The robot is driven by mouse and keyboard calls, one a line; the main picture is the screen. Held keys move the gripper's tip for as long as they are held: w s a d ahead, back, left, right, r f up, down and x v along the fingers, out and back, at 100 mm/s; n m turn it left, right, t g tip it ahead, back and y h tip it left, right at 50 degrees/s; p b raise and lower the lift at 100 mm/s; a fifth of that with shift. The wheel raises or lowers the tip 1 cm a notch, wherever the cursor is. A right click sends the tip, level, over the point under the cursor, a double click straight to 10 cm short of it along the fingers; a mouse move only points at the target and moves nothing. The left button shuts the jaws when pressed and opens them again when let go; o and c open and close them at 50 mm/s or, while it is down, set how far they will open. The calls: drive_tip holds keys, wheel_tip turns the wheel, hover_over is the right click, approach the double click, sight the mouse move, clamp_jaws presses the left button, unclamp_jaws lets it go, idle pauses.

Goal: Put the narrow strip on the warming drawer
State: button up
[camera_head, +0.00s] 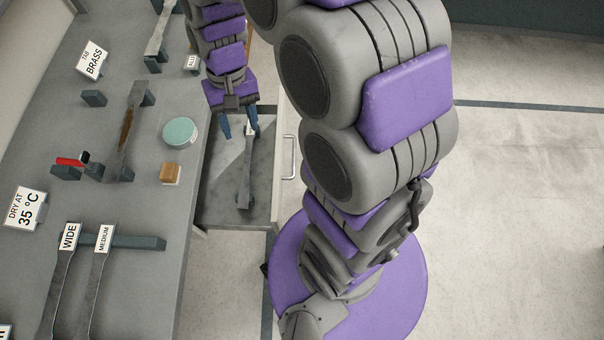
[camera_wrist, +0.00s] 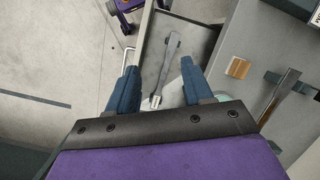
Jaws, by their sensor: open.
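A grey strip (camera_head: 245,180) with widened ends and a small white label lies in the open drawer (camera_head: 218,205). Its label is too small to read. In the wrist view the strip (camera_wrist: 167,65) lies lengthwise between my fingers, its labelled end nearest my wrist. My gripper (camera_head: 238,130) is open and empty over the labelled end; in the wrist view its blue fingers (camera_wrist: 158,68) stand apart on either side of the strip. I cannot tell how high they are above it.
On the bench left of the drawer are strips labelled WIDE (camera_head: 62,275) and MEDIUM (camera_head: 98,280), a round pale-green dish (camera_head: 180,132), a wooden block (camera_head: 171,174) and a brown-stained strip (camera_head: 125,135) on supports. A DRY AT 35 °C sign (camera_head: 25,208) stands there. The drawer's handle (camera_head: 288,165) faces right.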

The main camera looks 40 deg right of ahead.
drive_tip(key=s+d+r+n, duration=0.1)
drive_tip(key=s+r, duration=0.1)
drive_tip(key=s, duration=0.8)
drive_tip(key=s+d+r+n+t+h, duration=0.1)
drive_tip(key=s+r, duration=0.1)
drive_tip(key=s, duration=0.8)
drive_tip(key=shift+r+h, duration=0.25)
drive_tip(key=shift+h, duration=0.05)
